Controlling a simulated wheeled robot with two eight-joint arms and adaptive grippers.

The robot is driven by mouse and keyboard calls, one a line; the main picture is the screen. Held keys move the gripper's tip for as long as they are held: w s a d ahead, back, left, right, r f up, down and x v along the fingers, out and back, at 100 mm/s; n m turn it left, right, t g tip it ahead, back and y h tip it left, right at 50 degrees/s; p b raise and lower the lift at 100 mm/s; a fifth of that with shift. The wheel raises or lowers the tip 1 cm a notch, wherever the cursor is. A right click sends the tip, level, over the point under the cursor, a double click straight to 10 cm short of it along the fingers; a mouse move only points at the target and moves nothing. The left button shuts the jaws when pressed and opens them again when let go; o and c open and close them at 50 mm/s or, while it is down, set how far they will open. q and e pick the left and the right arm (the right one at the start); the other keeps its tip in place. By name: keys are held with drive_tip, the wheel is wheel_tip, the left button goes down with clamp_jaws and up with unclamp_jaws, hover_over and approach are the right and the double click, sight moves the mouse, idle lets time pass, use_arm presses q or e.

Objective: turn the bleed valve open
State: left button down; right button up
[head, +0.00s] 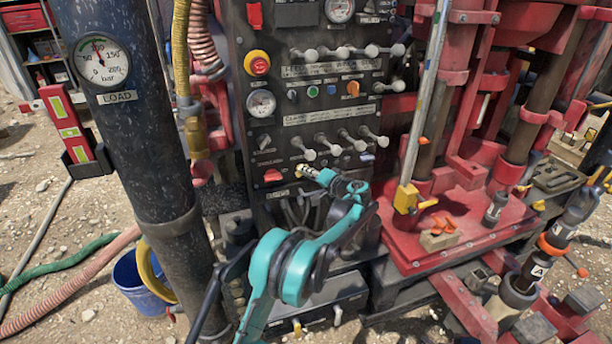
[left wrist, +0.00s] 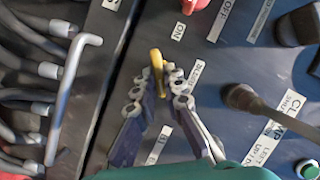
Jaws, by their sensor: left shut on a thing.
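The bleed valve shows as a small yellow handle (left wrist: 157,72) on the dark control panel (head: 262,210), in the left wrist view. It stands up between my left fingertips. My left gripper (head: 308,172) reaches the lower left part of the panel in the head view, and its fingertips (left wrist: 166,84) are closed on the yellow handle in the left wrist view. The handle's base is partly hidden by the fingers. My right gripper is not in view.
A red switch (head: 272,175) sits close left of my gripper. A row of grey levers (head: 347,139) sticks out just above it. A thick dark post with a load gauge (head: 103,62) stands at left. The red rig deck (head: 450,225) lies to the right.

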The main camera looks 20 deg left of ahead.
use_arm(q)
drive_tip(key=m+b, duration=0.1)
drive_tip(key=m+y, duration=0.1)
drive_tip(key=m, duration=0.1)
drive_tip(key=m+y+b, duration=0.1)
drive_tip(key=shift+f+m+t+b, duration=0.3)
drive_tip(key=shift+m, duration=0.1)
idle(0.5)
drive_tip(key=c, duration=1.6)
unclamp_jaws()
drive_tip(key=shift+w, duration=0.1)
drive_tip(key=shift+d, duration=0.1)
drive_tip(key=v, duration=1.2)
drive_tip(key=shift+f, duration=0.25)
